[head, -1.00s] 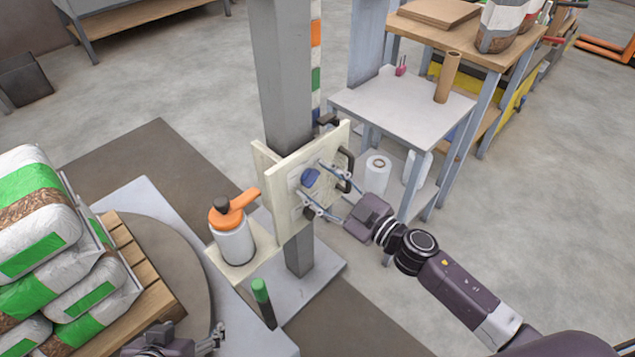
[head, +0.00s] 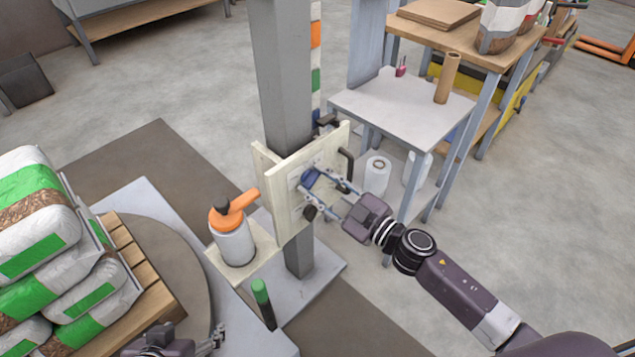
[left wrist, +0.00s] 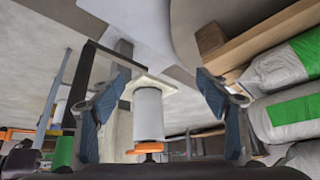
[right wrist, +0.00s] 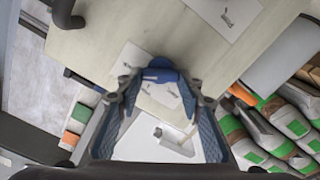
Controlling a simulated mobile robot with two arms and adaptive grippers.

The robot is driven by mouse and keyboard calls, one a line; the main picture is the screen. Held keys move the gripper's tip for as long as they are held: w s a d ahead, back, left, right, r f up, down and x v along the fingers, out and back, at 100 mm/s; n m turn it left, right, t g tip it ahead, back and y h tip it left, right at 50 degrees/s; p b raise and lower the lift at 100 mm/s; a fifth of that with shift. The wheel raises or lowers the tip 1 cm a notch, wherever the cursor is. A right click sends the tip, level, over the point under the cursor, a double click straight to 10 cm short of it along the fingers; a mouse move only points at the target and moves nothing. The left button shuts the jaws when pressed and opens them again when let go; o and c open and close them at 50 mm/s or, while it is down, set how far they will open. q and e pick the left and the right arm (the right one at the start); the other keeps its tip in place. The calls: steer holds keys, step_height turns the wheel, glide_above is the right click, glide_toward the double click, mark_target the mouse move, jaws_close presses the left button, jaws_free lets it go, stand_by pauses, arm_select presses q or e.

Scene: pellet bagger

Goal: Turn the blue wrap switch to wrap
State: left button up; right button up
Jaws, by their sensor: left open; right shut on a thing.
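The blue wrap switch (head: 310,179) sits on a cream panel (head: 291,216) fixed to the grey post. My right gripper (head: 323,183) is at the panel with its fingers around the switch, shut on it. In the right wrist view the blue knob (right wrist: 160,74) lies between the fingertips, above a label with small markings too blurred to read. My left gripper (head: 216,340) is open and empty at the bottom of the head view, near the pallet. The left wrist view shows its spread fingers (left wrist: 158,88) with nothing between them.
A white bottle with an orange top (head: 234,240) stands on a ledge beside the panel. Bags (head: 40,220) are stacked on a wooden pallet at left. A black handle (head: 347,163) sticks out from the panel's right side.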

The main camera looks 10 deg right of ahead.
steer(key=shift+a+n, duration=0.1)
steer(key=shift+n, duration=1.1)
steer(key=shift+s+f+n+p, duration=0.1)
steer(key=shift+n+p, duration=0.25)
steer(key=shift+n, duration=1.45)
steer(key=shift+f+n, duration=0.1)
steer(key=shift+n, duration=1.8)
steer(key=shift+f+n, duration=0.1)
steer(key=shift+n, duration=0.6)
arm_select(q)
steer(key=shift+s+a+f+g, duration=0.15)
steer(key=shift+s+f+g, duration=0.1)
steer(key=shift+s, duration=0.25)
steer(key=shift+s+a+f+g, duration=0.15)
steer(key=shift+s+g, duration=0.1)
steer(key=shift+s, duration=0.2)
arm_select(e)
steer(key=shift+n, duration=0.3)
